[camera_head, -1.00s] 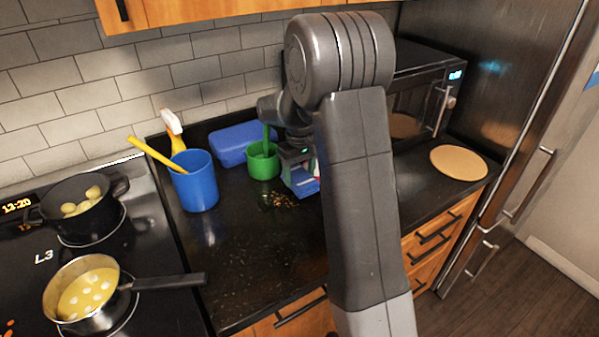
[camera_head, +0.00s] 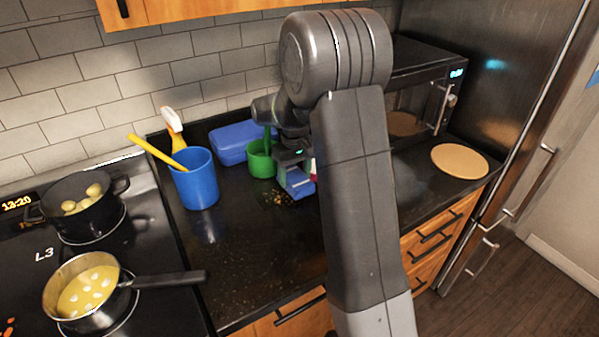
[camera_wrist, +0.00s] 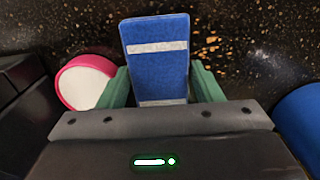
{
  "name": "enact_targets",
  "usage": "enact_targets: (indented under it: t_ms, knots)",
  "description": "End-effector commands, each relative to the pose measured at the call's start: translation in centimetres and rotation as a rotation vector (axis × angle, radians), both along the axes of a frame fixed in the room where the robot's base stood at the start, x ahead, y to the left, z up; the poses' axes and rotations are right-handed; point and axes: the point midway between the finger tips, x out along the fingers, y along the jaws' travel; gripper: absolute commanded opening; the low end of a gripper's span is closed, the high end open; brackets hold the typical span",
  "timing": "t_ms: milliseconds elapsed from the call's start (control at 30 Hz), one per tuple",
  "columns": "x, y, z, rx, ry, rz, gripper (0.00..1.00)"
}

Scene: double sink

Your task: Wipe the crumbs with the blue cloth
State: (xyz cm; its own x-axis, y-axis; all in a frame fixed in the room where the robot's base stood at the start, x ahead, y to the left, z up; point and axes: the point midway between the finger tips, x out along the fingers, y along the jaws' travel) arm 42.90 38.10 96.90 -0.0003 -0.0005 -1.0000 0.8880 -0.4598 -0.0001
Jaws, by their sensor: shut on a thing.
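The blue cloth (camera_wrist: 157,65) is a flat blue piece with pale stripes, gripped between the green fingers of my gripper (camera_wrist: 161,85) in the wrist view. In the head view the cloth (camera_head: 298,186) is low at the black counter, under my gripper (camera_head: 296,168). I cannot tell whether it touches the surface. Orange-brown crumbs (camera_head: 274,198) lie on the counter just left of the cloth. In the wrist view crumbs (camera_wrist: 211,40) show beside and beyond the cloth. Any crumbs under the cloth are hidden.
A green cup (camera_head: 261,160) and a blue box (camera_head: 231,144) stand behind the crumbs. A blue cup (camera_head: 195,182) with a yellow utensil stands left. A pink-rimmed white object (camera_wrist: 84,84) is close beside my gripper. The microwave (camera_head: 428,92) is at right. The front counter is mostly clear.

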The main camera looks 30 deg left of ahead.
Motion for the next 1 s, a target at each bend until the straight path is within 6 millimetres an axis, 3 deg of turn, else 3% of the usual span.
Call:
enact_targets:
  t_ms: [1000]
  knots:
    - [-5.8, 3.0, -0.1, 0.001, 0.000, 0.001, 0.41]
